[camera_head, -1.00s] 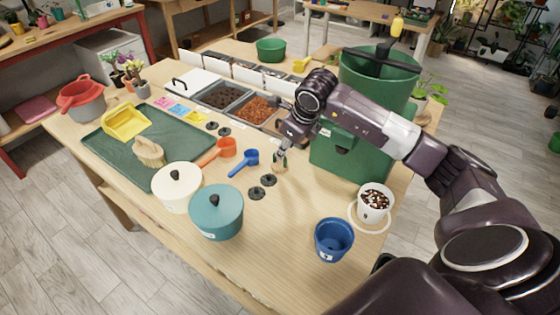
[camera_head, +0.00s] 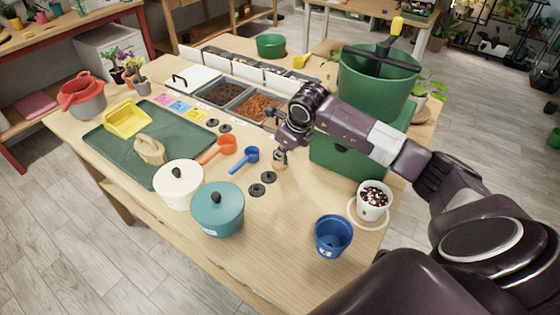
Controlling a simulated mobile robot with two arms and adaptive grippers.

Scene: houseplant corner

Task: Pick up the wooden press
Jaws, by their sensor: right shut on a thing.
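My right gripper (camera_head: 281,150) points down over the middle of the table, in front of the green box. It is shut on the wooden press (camera_head: 280,161), a small tan piece that shows just below the fingers. Most of the press is hidden by the gripper, and I cannot tell for sure whether it touches the table. My left gripper is not in view.
Black discs (camera_head: 257,190) and a blue scoop (camera_head: 251,155) lie left of the gripper. A teal pot (camera_head: 217,209) and a cream pot (camera_head: 178,184) stand nearer the front. A green box (camera_head: 345,150) is close on the right. The front table middle is clear.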

